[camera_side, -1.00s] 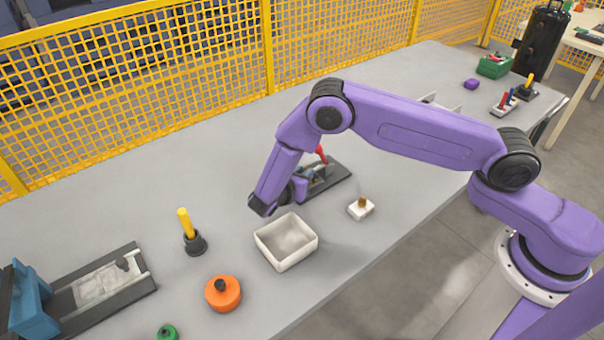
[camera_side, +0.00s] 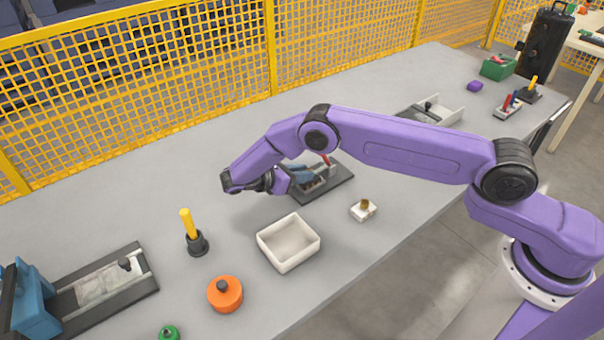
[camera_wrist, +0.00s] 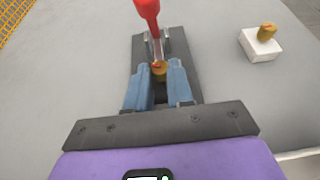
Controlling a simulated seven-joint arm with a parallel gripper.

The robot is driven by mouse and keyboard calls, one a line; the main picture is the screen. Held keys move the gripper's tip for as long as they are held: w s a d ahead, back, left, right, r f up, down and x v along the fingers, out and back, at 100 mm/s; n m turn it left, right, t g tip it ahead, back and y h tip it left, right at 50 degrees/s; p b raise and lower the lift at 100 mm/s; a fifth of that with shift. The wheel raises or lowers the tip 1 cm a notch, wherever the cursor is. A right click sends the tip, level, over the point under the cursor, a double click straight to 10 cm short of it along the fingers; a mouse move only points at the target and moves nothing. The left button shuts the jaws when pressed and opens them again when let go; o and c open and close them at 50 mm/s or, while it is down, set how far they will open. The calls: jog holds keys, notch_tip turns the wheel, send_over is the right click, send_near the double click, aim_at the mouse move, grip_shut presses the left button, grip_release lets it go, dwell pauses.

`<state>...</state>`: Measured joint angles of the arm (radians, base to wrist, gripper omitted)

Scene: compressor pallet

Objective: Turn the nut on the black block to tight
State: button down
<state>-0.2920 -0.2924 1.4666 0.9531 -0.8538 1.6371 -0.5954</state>
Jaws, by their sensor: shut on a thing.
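A dark fixture, seemingly the black block, stands on the bench in the side view (camera_side: 338,186) and under my gripper in the wrist view (camera_wrist: 178,45). A small brass nut (camera_wrist: 159,68) with a reddish mark on top sits over it, between my fingertips. My gripper (camera_wrist: 159,70) has blue fingers, shut on this nut from both sides. In the side view my gripper (camera_side: 300,174) reaches the fixture, and the nut is hidden there. A red-handled tool or lever (camera_wrist: 148,12) rises from the fixture just beyond the nut. How tight the nut is cannot be seen.
A white block (camera_side: 363,211) with another brass nut stands right of the fixture. An empty white bin (camera_side: 272,255) is in front. A yellow-handled tool (camera_side: 188,226) and an orange round part (camera_side: 225,294) stand left. A yellow mesh fence (camera_side: 150,70) runs behind the bench.

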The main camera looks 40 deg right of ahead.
jog(key=shift+w+m+g, duration=0.1)
jog(key=shift+m+g, duration=0.5)
jog(key=shift+g, duration=0.1)
jog(key=shift+w+m+g, duration=0.1)
jog(key=shift+m+g, duration=0.3)
jog(key=shift+g, duration=0.2)
jog(key=c, duration=1)
grip_release()
jog(key=shift+a, duration=0.1)
jog(key=shift+w+a+r, duration=0.2)
jog(key=shift+w+a, duration=0.05)
jog(key=shift+a, duration=0.3)
jog(key=shift+a+r, duration=0.4)
jog(key=shift+a, duration=0.3)
jog(key=shift+r, duration=3.5)
